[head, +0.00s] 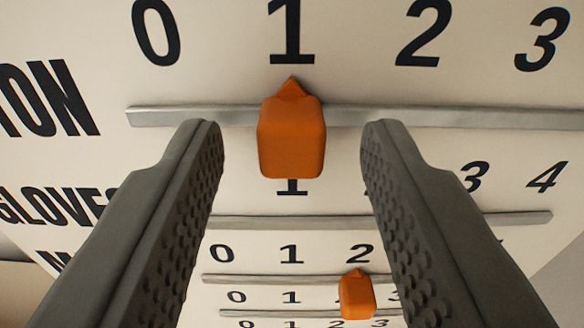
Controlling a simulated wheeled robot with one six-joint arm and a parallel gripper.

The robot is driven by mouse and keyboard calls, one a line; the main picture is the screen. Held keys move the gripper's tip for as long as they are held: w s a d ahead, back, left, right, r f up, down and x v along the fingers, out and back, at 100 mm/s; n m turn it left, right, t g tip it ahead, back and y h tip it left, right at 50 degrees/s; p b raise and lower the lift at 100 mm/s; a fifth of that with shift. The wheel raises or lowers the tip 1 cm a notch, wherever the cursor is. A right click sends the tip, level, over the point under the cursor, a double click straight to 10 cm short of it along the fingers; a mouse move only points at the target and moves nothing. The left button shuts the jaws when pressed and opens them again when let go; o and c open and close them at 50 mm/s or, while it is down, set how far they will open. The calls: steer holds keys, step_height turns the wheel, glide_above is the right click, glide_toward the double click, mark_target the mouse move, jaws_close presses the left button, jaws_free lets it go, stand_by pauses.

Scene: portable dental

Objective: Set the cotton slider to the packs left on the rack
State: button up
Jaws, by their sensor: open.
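The cotton slider (291,138) is an orange block with a pointed top on the uppermost grey rail (455,117). Its tip points at the number 1. The label to its left is cut off and shows "TON". My gripper (290,130) is open, with one dark textured finger on each side of the slider and a gap on both sides. The rack with the packs is not in view.
The cream board (215,85) carries numbers from 0 upward and more rails below, one labelled "GLOVES". Another orange slider (357,295) sits on a lower rail, near number 2. My fingers hide parts of the lower rows.

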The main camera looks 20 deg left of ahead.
steer(key=v, duration=1.6)
steer(key=shift+s, duration=0.4)
steer(key=shift+d, duration=0.1)
steer(key=s+a+r+m+t+h, duration=0.35)
steer(key=s+a+r+h, duration=0.3)
steer(key=s+a, duration=0.6)
steer(key=s+a+f+g, duration=0.1)
steer(key=s+a+f, duration=0.3)
steer(key=s+f, duration=0.2)
steer(key=s+a+f+g, duration=0.2)
steer(key=s+a+f, duration=0.3)
steer(key=s, duration=0.5)
step_height(320, 180, down, 3)
steer(key=shift+s+a+r, duration=0.2)
steer(key=shift+a, duration=0.15)
steer(key=shift+m, duration=0.25)
stand_by(0.4)
